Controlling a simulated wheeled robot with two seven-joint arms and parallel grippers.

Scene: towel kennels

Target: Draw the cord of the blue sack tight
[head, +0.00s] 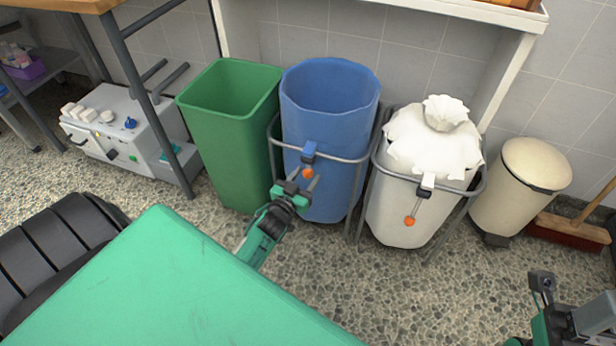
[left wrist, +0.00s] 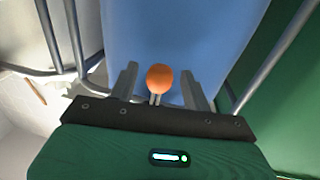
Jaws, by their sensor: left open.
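The blue sack (head: 329,110) hangs open-mouthed in a grey metal frame (head: 330,155). A blue cord lock (head: 309,151) sits at its front, with an orange ball (head: 308,173) below it on the cord. My left gripper (head: 301,184) is open at the sack's front, close to the ball. In the left wrist view the orange ball (left wrist: 159,78) shows between the two fingers of my left gripper (left wrist: 163,85), with a gap on each side. The cord just behind the ball is mostly hidden. My right gripper's fingertips are out of the picture; part of its arm shows at the lower right.
A green bin (head: 232,135) stands left of the blue sack. A white sack (head: 430,145) with a gathered top and its own orange ball (head: 409,221) stands to the right. A cream pedal bin (head: 519,185) is farther right. A grey machine (head: 125,130) is at left.

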